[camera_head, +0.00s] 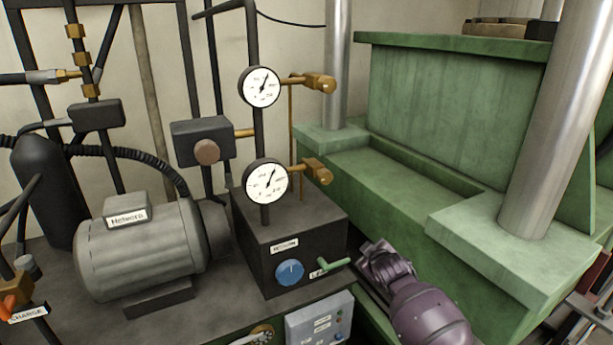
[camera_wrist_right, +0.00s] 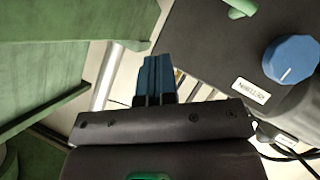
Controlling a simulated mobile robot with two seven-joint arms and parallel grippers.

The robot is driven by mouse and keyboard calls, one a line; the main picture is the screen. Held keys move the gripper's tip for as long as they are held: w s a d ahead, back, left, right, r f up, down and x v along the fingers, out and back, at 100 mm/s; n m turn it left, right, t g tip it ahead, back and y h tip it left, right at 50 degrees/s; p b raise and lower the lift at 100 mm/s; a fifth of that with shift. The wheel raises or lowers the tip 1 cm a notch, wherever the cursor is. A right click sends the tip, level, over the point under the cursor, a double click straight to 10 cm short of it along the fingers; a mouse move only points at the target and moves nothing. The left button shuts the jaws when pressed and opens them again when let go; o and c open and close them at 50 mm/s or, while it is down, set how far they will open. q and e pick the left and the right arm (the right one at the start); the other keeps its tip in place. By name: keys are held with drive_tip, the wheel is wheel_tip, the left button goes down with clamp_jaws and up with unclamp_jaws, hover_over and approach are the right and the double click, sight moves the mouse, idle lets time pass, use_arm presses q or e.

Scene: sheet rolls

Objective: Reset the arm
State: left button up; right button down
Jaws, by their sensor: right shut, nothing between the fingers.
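My right arm (camera_head: 425,312) comes in from the bottom edge in the head view, right of the dark control box. Its right gripper (camera_head: 374,250) is beside the green lever (camera_head: 335,264) on the box's front, between the box and the green machine. In the right wrist view the blue fingers of the right gripper (camera_wrist_right: 157,62) are pressed together, with nothing held. I cannot see any contact with the lever or the box. My left gripper is in neither view.
The dark control box (camera_head: 325,228) carries a blue knob (camera_head: 289,272) and two gauges (camera_head: 261,87) on pipes. A grey motor (camera_head: 142,255) stands at left. The green machine (camera_head: 450,110) with steel columns (camera_head: 560,110) fills the right. A grey panel (camera_head: 318,322) is below the box.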

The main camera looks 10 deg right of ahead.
drive_tip(key=s+a+r+m+t+y, duration=0.2)
drive_tip(key=s+a+r+t, duration=0.1)
drive_tip(key=s+r, duration=0.2)
drive_tip(key=s+d+f+m+g+b, duration=0.1)
drive_tip(key=s+f, duration=0.5)
drive_tip(key=s, duration=0.5)
drive_tip(key=s+d+f+m+g+h, duration=0.1)
drive_tip(key=s+f, duration=0.5)
drive_tip(key=s, duration=0.6)
drive_tip(key=s+d+f+m+g+h+b, duration=0.1)
drive_tip(key=s+d+f+m+g, duration=0.1)
drive_tip(key=s+f, duration=0.5)
drive_tip(key=s, duration=0.5)
drive_tip(key=shift+d+m+b, duration=0.3)
drive_tip(key=shift+d, duration=0.05)
drive_tip(key=c, duration=1.8)
unclamp_jaws()
drive_tip(key=shift+s, duration=0.1)
drive_tip(key=shift+c, duration=0.2)
